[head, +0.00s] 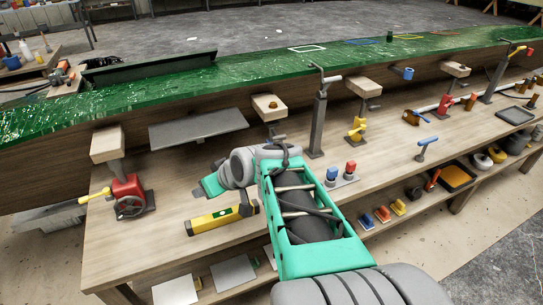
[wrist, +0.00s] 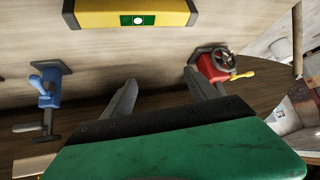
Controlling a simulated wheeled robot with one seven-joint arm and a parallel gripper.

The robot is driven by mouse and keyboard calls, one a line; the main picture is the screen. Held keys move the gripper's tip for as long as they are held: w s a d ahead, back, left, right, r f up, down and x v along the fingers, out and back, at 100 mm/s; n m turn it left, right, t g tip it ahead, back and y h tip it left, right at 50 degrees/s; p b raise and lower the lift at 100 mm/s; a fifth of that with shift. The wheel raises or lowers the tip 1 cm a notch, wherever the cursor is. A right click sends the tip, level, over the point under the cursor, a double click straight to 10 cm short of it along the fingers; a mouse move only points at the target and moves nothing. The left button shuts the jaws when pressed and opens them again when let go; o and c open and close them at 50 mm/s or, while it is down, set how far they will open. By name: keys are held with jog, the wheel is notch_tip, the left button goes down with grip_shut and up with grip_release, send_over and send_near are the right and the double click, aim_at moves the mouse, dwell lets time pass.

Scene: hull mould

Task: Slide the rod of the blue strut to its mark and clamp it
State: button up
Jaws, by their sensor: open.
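The blue strut (wrist: 48,92) shows at the left of the wrist view, with a blue body on a grey base plate, a blue lever and a grey bar near its far end. In the head view my arm covers its body. A wooden pad (head: 268,105) under the hull edge there seems to belong to it. I cannot make out the mark on its rod. My gripper (wrist: 160,78) is open and empty, its fingers apart above the bench, to the side of the strut and not touching it.
A yellow level (head: 213,221) lies on the bench. A red strut with a handwheel (head: 130,196) stands at the left, a yellow strut (head: 356,130) right of my arm. A grey post (head: 319,125) stands nearby. The green hull (head: 230,72) overhangs the bench's back.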

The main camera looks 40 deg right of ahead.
jog(key=w+d+f+t+b, duration=0.2)
jog(key=d+f+t+b, duration=0.15)
jog(key=d, duration=0.45)
jog(key=m+t+h+b, duration=0.4)
jog(key=t+h+b, duration=0.1)
jog(key=h+b, duration=0.1)
send_near(280, 139)
jog(key=w, duration=0.3)
jog(key=x, duration=0.8)
jog(key=shift+s+d+p, duration=0.1)
jog(key=shift+d+p, duration=0.3)
jog(key=shift+c, duration=0.4)
grip_shut()
